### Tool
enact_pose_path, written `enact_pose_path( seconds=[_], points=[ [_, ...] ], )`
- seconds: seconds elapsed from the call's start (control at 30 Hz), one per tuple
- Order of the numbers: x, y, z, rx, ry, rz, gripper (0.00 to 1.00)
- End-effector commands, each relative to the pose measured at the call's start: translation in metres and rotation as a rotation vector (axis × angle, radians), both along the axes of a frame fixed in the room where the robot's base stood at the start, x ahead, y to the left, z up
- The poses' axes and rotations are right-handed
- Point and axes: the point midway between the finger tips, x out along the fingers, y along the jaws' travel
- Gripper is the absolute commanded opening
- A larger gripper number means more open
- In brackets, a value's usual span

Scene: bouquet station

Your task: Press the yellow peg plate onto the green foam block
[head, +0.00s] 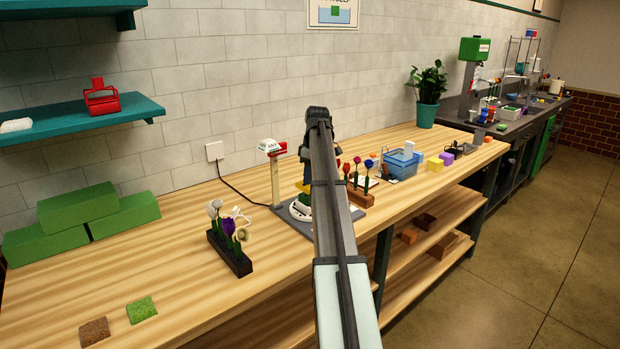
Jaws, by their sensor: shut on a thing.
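My gripper (304,180) is mostly hidden behind my own arm, over a grey board in the middle of the bench. It is shut on a small yellow piece, which looks like the yellow peg plate (301,187). A bit of green, which looks like the green foam block (302,198), shows just below the yellow in a white round dish (297,210). My arm hides the right side of these. I cannot tell whether the yellow plate touches the green block.
A red-topped white post device (274,175) stands just left of the dish. A black rack of flowers (229,253) is at front left; a wooden rack of flowers (360,193) is right of my arm. Large green blocks (78,208) are stacked far left.

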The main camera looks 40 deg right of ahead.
Motion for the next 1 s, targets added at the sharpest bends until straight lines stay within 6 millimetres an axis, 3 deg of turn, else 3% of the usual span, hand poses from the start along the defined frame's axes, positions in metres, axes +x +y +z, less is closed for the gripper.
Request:
enact_pose_path(
  seconds=[0.6, 1.0],
  points=[
    [0.000, 0.000, 0.020, -0.001, 0.000, 0.000, 0.02],
    [0.000, 0.000, 0.021, 0.000, 0.000, 0.000, 0.02]
  ],
)
